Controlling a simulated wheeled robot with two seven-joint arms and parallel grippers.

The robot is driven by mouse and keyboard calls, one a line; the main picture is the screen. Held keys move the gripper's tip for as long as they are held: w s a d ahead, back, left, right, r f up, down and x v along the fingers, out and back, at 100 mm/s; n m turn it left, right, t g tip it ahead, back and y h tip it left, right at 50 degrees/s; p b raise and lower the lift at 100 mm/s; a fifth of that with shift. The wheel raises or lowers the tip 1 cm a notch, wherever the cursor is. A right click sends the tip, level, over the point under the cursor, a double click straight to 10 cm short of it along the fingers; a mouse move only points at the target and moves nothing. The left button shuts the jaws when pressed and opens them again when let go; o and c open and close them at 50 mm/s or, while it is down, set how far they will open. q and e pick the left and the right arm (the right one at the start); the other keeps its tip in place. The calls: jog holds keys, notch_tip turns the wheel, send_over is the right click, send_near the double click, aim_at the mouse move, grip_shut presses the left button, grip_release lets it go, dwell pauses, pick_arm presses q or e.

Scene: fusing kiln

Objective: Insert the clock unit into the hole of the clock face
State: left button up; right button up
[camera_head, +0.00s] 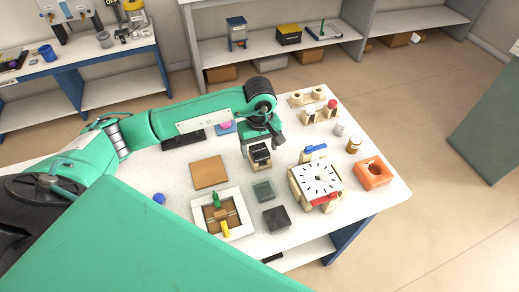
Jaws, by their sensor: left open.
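The white clock face (321,177), with black hour marks, is held in a wooden stand with a blue clamp (315,150) behind and a red one (325,200) in front. Its centre hole is too small to make out clearly. A small black block, which looks like the clock unit (260,152), sits in a light wooden holder left of and behind the clock face. My left gripper (262,138) is open, pointing down just over this block; whether the fingers touch it I cannot tell. My right gripper is not in view.
A dark square box (276,219) and a grey-green square (263,190) lie left of the clock face. A white frame (238,231) with clamps is further left. An orange block (374,172), amber jar (353,145) and wooden rack (305,97) stand to the right and back.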

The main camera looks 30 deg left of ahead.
pick_arm(q)
jog(key=c, duration=1.1)
